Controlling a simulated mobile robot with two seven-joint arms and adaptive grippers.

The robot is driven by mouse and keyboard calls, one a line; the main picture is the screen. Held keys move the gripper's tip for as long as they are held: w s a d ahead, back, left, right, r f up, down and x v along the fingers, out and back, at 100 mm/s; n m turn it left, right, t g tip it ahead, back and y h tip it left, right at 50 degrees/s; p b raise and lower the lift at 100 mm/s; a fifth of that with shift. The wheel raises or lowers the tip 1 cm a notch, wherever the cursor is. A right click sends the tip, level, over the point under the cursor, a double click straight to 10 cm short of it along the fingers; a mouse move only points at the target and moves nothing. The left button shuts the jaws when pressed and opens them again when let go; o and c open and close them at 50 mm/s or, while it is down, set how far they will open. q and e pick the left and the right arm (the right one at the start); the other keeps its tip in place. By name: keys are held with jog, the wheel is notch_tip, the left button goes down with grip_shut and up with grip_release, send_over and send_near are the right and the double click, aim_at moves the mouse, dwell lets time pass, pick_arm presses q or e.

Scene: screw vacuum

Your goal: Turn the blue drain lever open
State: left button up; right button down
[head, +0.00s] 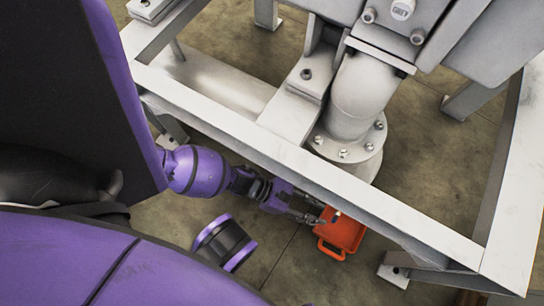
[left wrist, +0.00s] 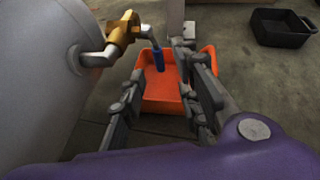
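The blue drain lever (left wrist: 158,60) shows in the left wrist view as a short blue grip on a bent metal rod. The rod runs to a brass valve (left wrist: 122,32) on the grey vessel. My left gripper (left wrist: 163,56) is open, with one finger on each side of the lever in the picture. Gaps show on both sides, and I cannot tell how far the lever reaches between the fingers. In the head view the left gripper (head: 312,212) is under the frame's front beam, beside the orange tray (head: 342,234); the lever is hidden there. My right gripper is not in view.
The orange tray (left wrist: 165,103) sits on the floor below the lever. The grey vessel (left wrist: 40,75) is close on the left. The frame's front beam (head: 300,165) crosses above my left arm. A black tray (left wrist: 283,30) lies on the floor farther back on the right.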

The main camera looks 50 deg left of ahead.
aim_at(333, 220)
pick_arm(q)
jog(key=shift+m, duration=0.5)
jog(key=b+x, duration=0.3)
jog(key=x, duration=0.4)
jog(key=shift+w+f, duration=0.1)
jog(key=shift+f, duration=0.1)
jog(key=shift+w+d+g, duration=0.1)
jog(key=shift+d+g, duration=0.15)
jog(key=shift+g, duration=0.05)
grip_shut()
jog(key=shift+f, duration=0.1)
